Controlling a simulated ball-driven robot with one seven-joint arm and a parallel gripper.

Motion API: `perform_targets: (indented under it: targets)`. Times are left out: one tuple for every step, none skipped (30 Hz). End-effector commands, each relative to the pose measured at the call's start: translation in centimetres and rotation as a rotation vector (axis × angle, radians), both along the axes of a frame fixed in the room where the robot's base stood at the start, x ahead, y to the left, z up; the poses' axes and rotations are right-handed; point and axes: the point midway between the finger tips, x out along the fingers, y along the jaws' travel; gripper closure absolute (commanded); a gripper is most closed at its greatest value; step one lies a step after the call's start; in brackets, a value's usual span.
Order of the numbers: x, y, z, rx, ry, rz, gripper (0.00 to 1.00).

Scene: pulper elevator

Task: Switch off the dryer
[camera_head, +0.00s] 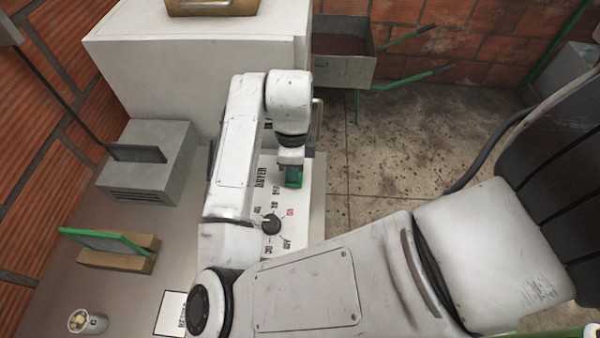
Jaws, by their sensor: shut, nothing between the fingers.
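The dryer's white control panel (308,212) lies below and behind my arm. It carries black lettering that seems to read DRYER and a round black dial (271,224) with numbers around it, one of them red. A green part (294,178) that looks like a switch sits at the panel's upper part. My gripper (291,157) points down directly above the green part, shut and empty. Its fingertips are too small to make out, and I cannot tell whether they touch the green part. My arm hides the panel's left side.
A large white cabinet (190,65) stands behind the panel. On the table at left are a grey box (150,165), a green-framed item on a wooden block (115,260) and a small can (88,321). A metal cart (345,70) stands at back. The concrete floor at right is open.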

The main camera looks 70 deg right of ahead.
Motion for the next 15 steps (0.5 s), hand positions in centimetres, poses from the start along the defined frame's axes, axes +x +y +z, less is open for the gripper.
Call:
perform_targets:
  targets:
    - [0.6,0.1,-1.1,-0.032,-0.010,0.002,1.00]
    - [0.4,0.0,-0.4,-0.026,-0.006,-0.003,1.00]
    - [0.3,-0.1,-0.3,-0.023,-0.004,-0.004,1.00]
    - [0.3,-0.1,-0.3,-0.023,-0.004,-0.004,1.00]
    - [0.3,-0.1,-0.3,-0.023,-0.004,-0.004,1.00]
    - [0.4,0.0,-0.3,-0.024,-0.005,-0.003,1.00]
    - [0.4,-0.1,-0.3,-0.023,-0.006,-0.002,1.00]
    - [0.5,-0.1,-0.3,-0.023,-0.007,-0.001,1.00]
    - [0.5,-0.1,-0.3,-0.023,-0.008,0.000,1.00]
    - [0.5,-0.1,-0.3,-0.022,-0.008,0.001,1.00]
    - [0.6,-0.1,-0.2,-0.022,-0.008,0.001,1.00]
    - [0.6,-0.2,-0.2,-0.022,-0.008,0.001,1.00]
    - [0.6,-0.3,-0.2,-0.021,-0.009,0.001,1.00]
    - [0.7,-0.5,-0.1,-0.021,-0.009,0.001,1.00]
    - [0.7,-0.6,-0.1,-0.021,-0.009,0.000,1.00]
